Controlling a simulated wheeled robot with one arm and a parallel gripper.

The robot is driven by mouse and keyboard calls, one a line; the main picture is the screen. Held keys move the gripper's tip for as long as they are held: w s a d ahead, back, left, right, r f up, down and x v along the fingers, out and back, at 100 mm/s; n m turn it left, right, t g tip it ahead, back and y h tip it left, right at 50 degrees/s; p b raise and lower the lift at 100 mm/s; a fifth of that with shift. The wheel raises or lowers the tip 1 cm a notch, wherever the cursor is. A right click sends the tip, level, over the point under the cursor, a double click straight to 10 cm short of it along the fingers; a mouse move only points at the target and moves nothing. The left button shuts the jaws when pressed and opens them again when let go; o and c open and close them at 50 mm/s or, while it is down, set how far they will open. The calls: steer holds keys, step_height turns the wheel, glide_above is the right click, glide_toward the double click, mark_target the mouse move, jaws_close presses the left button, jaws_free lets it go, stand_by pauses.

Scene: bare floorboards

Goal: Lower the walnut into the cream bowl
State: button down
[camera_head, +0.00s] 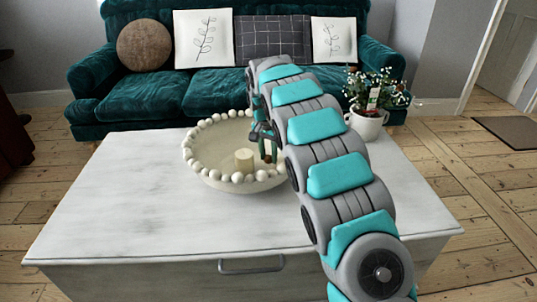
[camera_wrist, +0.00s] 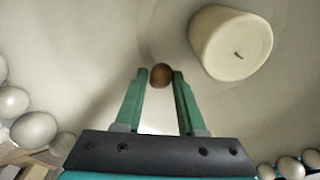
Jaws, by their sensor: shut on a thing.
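The cream bowl (camera_head: 216,150) stands on the white table, its rim lined with round cream beads. My gripper (camera_head: 267,153) reaches down inside the rim, in the right part of the bowl. The small brown walnut (camera_wrist: 161,75) is held between its two green fingertips in the wrist view. The bowl's pale inner surface (camera_wrist: 95,60) fills most of that view behind the walnut. I cannot tell whether the walnut touches the bowl. My arm hides the bowl's right rim in the head view.
A cream pillar candle (camera_head: 244,160) stands inside the bowl, left of my gripper; it also shows in the wrist view (camera_wrist: 230,43). A white flowerpot (camera_head: 369,124) stands at the table's back right. The white table (camera_head: 130,215) is clear at the front left.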

steer(key=shift+f, duration=0.85)
stand_by(0.7)
steer(key=shift+c, duration=2.1)
jaws_free()
